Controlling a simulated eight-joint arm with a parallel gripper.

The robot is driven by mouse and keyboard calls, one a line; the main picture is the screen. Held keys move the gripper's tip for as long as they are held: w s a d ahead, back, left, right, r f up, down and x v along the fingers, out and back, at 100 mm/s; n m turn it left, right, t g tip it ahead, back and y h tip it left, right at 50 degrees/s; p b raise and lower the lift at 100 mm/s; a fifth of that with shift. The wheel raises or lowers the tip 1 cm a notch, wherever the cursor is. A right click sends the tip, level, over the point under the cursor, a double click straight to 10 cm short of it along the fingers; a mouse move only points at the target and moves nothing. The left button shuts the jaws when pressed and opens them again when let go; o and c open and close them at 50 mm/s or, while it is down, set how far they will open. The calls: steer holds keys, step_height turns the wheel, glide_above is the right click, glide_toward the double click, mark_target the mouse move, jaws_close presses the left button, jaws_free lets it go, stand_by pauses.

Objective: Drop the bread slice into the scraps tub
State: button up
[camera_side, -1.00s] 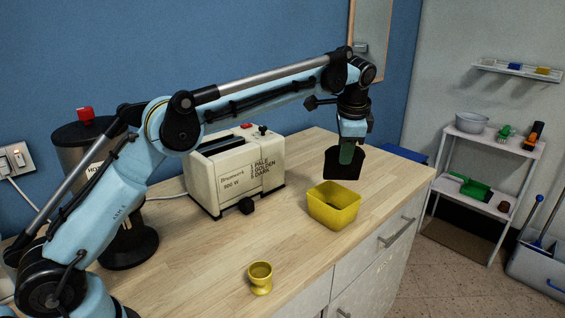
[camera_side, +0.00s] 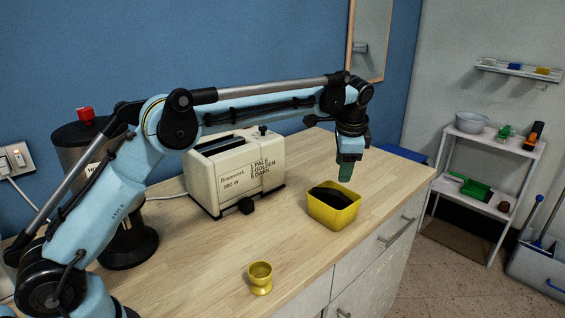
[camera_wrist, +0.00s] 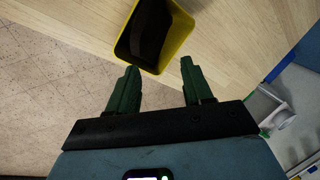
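The dark, nearly black bread slice (camera_side: 332,196) lies in the yellow scraps tub (camera_side: 333,217), its upper part showing near the rim. In the wrist view the slice (camera_wrist: 151,35) shows as a dark shape inside the tub (camera_wrist: 181,33). My gripper (camera_side: 346,172) is above the tub, toward its back right in the side view, clear of the rim. In the wrist view its two green fingers (camera_wrist: 158,82) are spread apart with nothing between them.
A cream toaster (camera_side: 235,177) stands left of the tub on the wooden counter (camera_side: 205,255). A yellow egg cup (camera_side: 260,278) stands near the counter's front edge. A dark cylindrical urn (camera_side: 125,215) is at the left. Counter between toaster and egg cup is clear.

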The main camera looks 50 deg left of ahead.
steer(key=v, duration=1.2)
stand_by(0.3)
steer(key=shift+r, duration=0.1)
